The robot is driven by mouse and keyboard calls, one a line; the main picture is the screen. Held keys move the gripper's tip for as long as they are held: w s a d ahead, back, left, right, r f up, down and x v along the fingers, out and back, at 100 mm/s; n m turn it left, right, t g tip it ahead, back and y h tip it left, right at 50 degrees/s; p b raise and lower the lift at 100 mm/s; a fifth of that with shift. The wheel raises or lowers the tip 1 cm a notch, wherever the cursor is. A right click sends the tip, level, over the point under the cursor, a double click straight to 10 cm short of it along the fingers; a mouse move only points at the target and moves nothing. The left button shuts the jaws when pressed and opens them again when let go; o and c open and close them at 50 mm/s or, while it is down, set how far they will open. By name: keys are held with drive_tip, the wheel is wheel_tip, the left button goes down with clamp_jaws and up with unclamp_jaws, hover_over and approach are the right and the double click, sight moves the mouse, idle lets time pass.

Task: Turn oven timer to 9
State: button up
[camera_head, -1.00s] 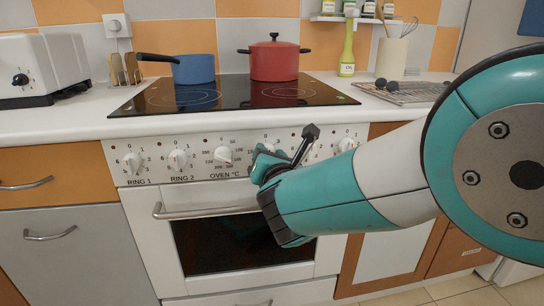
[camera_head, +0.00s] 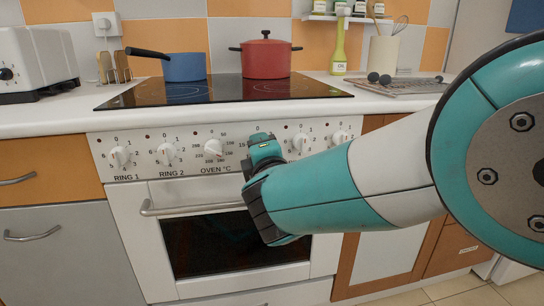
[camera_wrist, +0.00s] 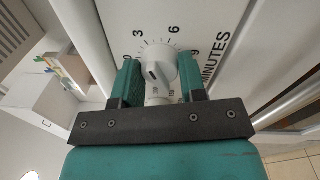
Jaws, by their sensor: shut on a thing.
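The oven timer knob (camera_wrist: 163,66) is white and round, seen in the wrist view on a dial marked 0, 3, 6 and 9, with the word MINUTES beside it. A dark mark shows on the knob's face, but I cannot tell exactly which number it points to. My gripper (camera_wrist: 161,82) has one teal finger on each side of the knob and is shut on it. In the head view my gripper (camera_head: 263,150) is against the oven's control panel (camera_head: 190,132), right of the OVEN °C knob (camera_head: 213,149), and hides the timer knob.
Other knobs (camera_head: 120,156) line the panel on both sides. The oven door handle (camera_head: 190,209) sticks out just below. A blue saucepan (camera_head: 185,67) and a red pot (camera_head: 266,58) stand on the black hob (camera_head: 225,90) above.

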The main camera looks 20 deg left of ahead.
drive_tip(key=m+b, duration=0.2)
drive_tip(key=m, duration=0.1)
drive_tip(key=m+b, duration=0.1)
drive_tip(key=m, duration=0.1)
drive_tip(key=shift+f, duration=0.25)
drive_tip(key=m+h+b, duration=0.1)
drive_tip(key=m+b, duration=0.2)
drive_tip(key=m, duration=0.2)
drive_tip(key=shift+m+t+b, duration=0.3)
drive_tip(key=shift+m, duration=0.1)
drive_tip(key=m+b, duration=0.3)
drive_tip(key=m, duration=0.1)
drive_tip(key=shift+a+m, duration=0.1)
drive_tip(key=shift+m, duration=0.3)
drive_tip(key=m+b, duration=0.2)
drive_tip(key=m, duration=0.2)
drive_tip(key=shift+s+h, duration=0.1)
drive_tip(key=shift+h, duration=0.2)
drive_tip(key=shift+m+b, duration=0.3)
drive_tip(key=shift+m, duration=0.1)
drive_tip(key=o, duration=0.9)
drive_tip(key=shift+r, duration=0.15)
